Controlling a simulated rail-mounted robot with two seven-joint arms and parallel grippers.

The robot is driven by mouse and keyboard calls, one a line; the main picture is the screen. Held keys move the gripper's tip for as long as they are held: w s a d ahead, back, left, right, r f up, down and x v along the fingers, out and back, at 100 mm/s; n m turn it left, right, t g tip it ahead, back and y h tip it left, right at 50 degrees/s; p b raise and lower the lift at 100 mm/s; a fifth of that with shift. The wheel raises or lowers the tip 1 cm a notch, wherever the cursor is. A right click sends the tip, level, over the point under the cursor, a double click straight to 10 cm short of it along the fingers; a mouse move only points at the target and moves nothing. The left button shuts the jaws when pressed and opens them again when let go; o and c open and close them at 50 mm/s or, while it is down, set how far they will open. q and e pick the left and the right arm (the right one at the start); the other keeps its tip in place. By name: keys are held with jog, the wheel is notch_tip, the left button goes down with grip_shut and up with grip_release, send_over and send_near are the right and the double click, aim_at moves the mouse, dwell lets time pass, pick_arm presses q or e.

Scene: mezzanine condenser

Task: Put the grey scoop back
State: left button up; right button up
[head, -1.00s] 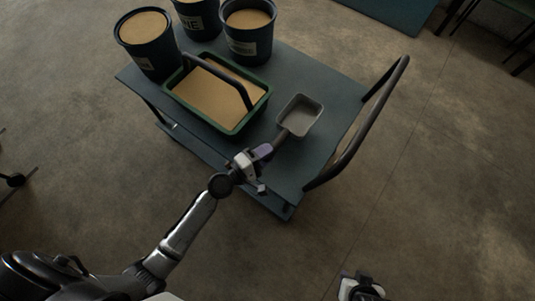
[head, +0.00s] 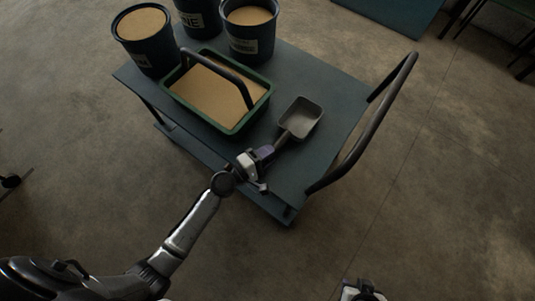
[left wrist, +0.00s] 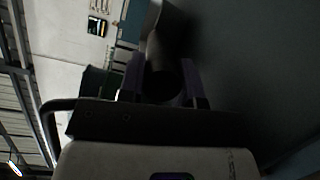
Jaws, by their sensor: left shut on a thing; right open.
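The grey scoop (head: 300,118) has its open pan over the right half of a dark blue cart top (head: 318,82), right of a green tub. My left gripper (head: 264,153) is shut on its handle at the cart's front edge. The handle (left wrist: 163,78) also shows between the purple fingers in the left wrist view. I cannot tell whether the pan touches the cart top. The pan looks empty. My right gripper (head: 360,291) is at the bottom edge, partly cut off, and away from the cart.
The green tub (head: 236,128) holds tan material and has a dark arched handle. Several dark buckets (head: 150,52) stand behind it, the full ones in view holding tan material. A tall push handle (head: 385,105) rises at the cart's right end. The cart top right of the scoop is clear.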

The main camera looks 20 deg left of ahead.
pick_arm(q)
jog(key=shift+f, duration=0.2)
jog(key=o, duration=1)
